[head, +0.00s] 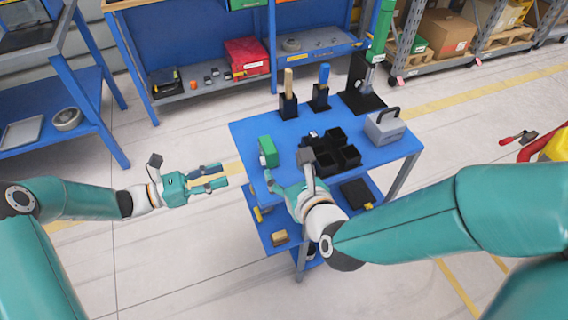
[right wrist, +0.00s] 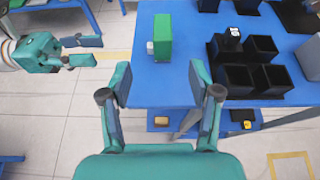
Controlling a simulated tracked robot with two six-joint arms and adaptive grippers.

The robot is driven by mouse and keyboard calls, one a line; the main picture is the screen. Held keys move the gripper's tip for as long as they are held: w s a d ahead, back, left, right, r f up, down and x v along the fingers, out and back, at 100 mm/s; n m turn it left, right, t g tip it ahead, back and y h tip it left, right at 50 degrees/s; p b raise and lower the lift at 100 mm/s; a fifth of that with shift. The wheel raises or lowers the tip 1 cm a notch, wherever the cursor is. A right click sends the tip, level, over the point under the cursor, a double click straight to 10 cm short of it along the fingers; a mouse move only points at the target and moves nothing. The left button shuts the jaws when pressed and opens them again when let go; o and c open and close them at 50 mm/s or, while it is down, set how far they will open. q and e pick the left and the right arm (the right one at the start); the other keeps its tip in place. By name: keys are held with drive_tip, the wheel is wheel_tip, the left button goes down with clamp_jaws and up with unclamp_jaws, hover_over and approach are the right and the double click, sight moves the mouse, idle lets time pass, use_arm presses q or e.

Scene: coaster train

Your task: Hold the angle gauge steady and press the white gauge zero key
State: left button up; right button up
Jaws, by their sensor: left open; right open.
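An upright green block (head: 268,151), which looks like the angle gauge, stands near the left edge of the blue cart top. In the right wrist view the green block (right wrist: 163,38) has a small white piece (right wrist: 150,47) on its left side, likely the zero key. My left gripper (head: 222,176) is open and empty, left of the cart and apart from the block. It also shows in the right wrist view (right wrist: 97,51). My right gripper (right wrist: 160,80) is open and empty over the cart's near edge, with the block just beyond its fingertips.
A black compartment tray (head: 325,165) sits right of the block, with a small dark item (right wrist: 233,33) with a white face at its back left. A grey case (head: 384,127) stands at the right. Two upright holders (head: 289,106) stand behind. The floor left of the cart is clear.

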sight(265, 142)
drive_tip(key=x, duration=1.6)
drive_tip(key=shift+w+d, duration=0.2)
drive_tip(key=shift+w, duration=0.2)
